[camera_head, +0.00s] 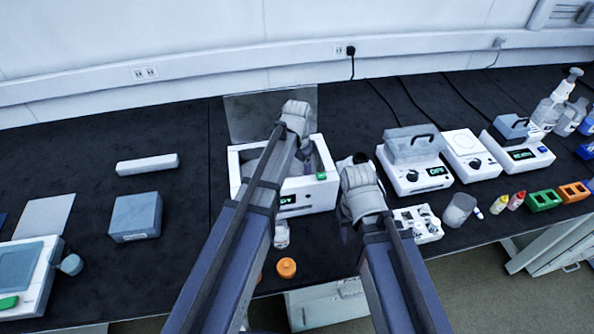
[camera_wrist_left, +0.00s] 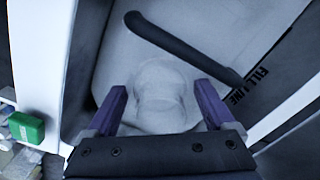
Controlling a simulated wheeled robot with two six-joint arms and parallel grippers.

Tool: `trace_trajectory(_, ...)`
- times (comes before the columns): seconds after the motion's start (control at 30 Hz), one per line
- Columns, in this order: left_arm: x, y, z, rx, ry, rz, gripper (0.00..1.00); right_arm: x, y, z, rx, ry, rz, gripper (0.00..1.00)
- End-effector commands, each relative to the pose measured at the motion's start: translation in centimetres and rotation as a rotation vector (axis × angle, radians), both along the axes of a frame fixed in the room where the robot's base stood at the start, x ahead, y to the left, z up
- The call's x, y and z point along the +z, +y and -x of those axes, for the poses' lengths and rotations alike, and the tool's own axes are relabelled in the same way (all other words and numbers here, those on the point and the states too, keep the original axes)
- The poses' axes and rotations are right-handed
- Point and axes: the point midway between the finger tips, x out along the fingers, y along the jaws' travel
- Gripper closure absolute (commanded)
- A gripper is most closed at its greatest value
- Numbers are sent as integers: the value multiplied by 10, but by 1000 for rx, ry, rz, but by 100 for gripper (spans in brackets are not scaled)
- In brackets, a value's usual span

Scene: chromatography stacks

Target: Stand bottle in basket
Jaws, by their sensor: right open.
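A white open-topped bath (camera_head: 318,190) stands in the middle of the bench. My left arm reaches over it; the left gripper (camera_head: 300,155) is largely hidden by its own wrist. In the left wrist view, the gripper (camera_wrist_left: 162,92) has its purple fingers apart on either side of a pale, rounded bottle (camera_wrist_left: 163,80), with gaps at the tips. A dark handle bar (camera_wrist_left: 185,45), seemingly the basket's, crosses just beyond it; the basket itself is hard to make out. My right gripper (camera_head: 346,234) is open and empty, right of the bath's front, its fingers partly hidden.
A clear container (camera_head: 281,234) and an orange cap (camera_head: 286,267) are in front of the bath. A white rack of vials (camera_head: 418,224) lies right of my right gripper. Instruments line the bench at right. A grey-blue box (camera_head: 135,216) is at left, with free bench around it.

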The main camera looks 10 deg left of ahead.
Motion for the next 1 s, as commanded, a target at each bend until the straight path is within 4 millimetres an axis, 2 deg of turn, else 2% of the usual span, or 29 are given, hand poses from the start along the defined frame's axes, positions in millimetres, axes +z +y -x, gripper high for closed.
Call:
trace_trajectory(0.1,0,0,0,0,0,0,2,0,0,0,0,0,0,50)
trace_trajectory(0.37,1,0,0,0,0,0,2,1,0,0,0,0,0,50)
trace_trajectory(0.57,11,0,0,0,0,0,2,11,0,0,0,0,0,50)
trace_trajectory(0.77,33,0,0,0,0,0,2,33,0,0,0,0,0,50)
trace_trajectory(1.0,70,0,0,0,0,0,2,71,0,0,0,0,0,50)
